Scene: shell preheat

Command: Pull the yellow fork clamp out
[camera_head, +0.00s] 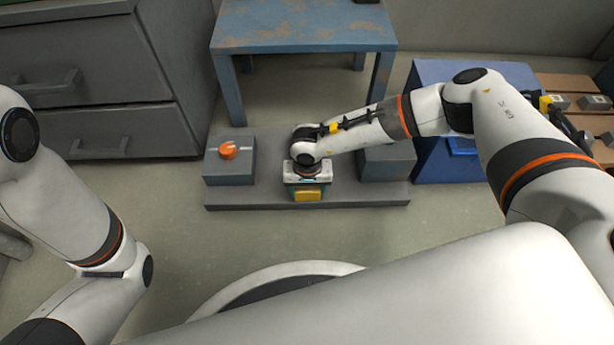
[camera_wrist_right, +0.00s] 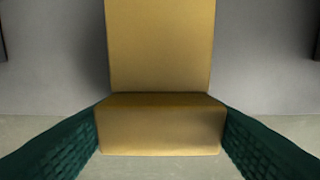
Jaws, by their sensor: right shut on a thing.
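The yellow fork clamp (camera_head: 308,193) shows low at the front of the grey fixture, just below my right gripper (camera_head: 306,185). In the right wrist view the yellow clamp (camera_wrist_right: 160,60) fills the middle, with a flat upper face and a front block. My right gripper's green ridged fingers (camera_wrist_right: 160,135) touch both sides of that block, shut on it. Most of the clamp is hidden under the gripper in the head view. My left arm (camera_head: 75,200) is at the left, but its gripper is out of view.
The fixture base (camera_head: 260,197) is a low grey slab on the floor. A grey block with an orange knob (camera_head: 229,150) stands at its left, another grey block (camera_head: 387,163) at its right. A blue table (camera_head: 303,25) stands behind, a blue cabinet (camera_head: 430,165) right. Floor in front is clear.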

